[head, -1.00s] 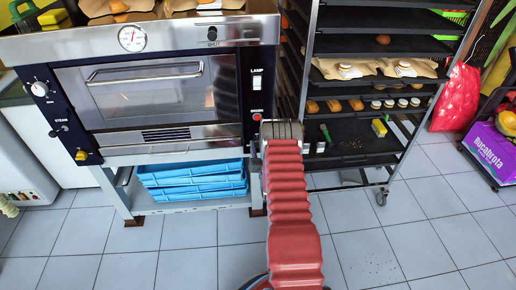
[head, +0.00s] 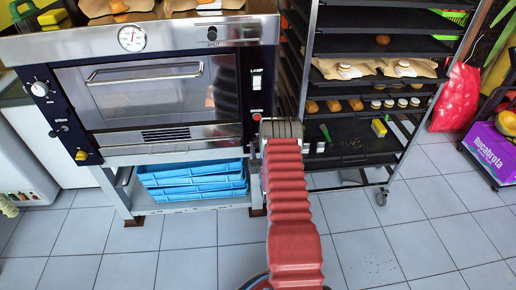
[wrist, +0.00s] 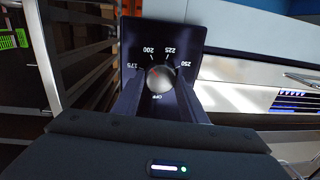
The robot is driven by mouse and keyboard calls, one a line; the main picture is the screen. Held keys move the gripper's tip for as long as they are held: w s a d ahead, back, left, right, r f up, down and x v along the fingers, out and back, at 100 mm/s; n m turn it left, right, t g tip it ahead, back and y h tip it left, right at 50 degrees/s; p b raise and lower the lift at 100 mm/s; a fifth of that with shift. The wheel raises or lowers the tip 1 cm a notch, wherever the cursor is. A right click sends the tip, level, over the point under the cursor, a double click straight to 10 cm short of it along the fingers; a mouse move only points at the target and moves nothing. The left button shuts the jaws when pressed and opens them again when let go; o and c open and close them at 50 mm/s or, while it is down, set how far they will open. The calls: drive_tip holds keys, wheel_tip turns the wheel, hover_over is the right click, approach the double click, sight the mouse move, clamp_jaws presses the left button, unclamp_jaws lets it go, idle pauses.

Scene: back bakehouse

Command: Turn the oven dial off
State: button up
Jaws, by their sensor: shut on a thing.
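The oven dial (wrist: 161,77) shows in the wrist view as a dark round knob on a black panel marked 175, 200, 225, 250 and OFF. OFF is at the bottom. A small red mark on the knob points up and left, roughly between 175 and 200. My gripper (wrist: 160,90) has one finger on each side of the knob and is shut on it. In the head view my gripper (head: 281,130) is at the right edge of the oven (head: 230,138). Its fingertips and the gripped dial are hidden there.
A dark rack (head: 345,150) with trays of bread and jars stands close on the right. Blue crates (head: 192,180) sit under the oven. Another dial (head: 40,89) is on the oven's left panel. The tiled floor in front is clear.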

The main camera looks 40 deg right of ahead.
drive_tip(key=n, duration=0.7)
drive_tip(key=shift+w+a+r+g, duration=0.15)
drive_tip(key=shift+w+a+g, duration=0.1)
drive_tip(key=shift+w+g, duration=0.05)
drive_tip(key=n, duration=0.3)
drive_tip(key=shift+a, duration=0.1)
drive_tip(key=n, duration=0.4)
drive_tip(key=shift+w+a+g+h, duration=0.1)
drive_tip(key=shift+a+g+h, duration=0.05)
drive_tip(key=shift+g+h, duration=0.25)
drive_tip(key=n, duration=0.6)
drive_tip(key=shift+f+h, duration=0.3)
drive_tip(key=shift+f, duration=0.05)
drive_tip(key=n, duration=0.5)
drive_tip(key=shift+f+n+h, duration=0.15)
drive_tip(key=shift+n+h, duration=0.15)
drive_tip(key=o, duration=1.1)
drive_tip(key=shift+c, duration=0.2)
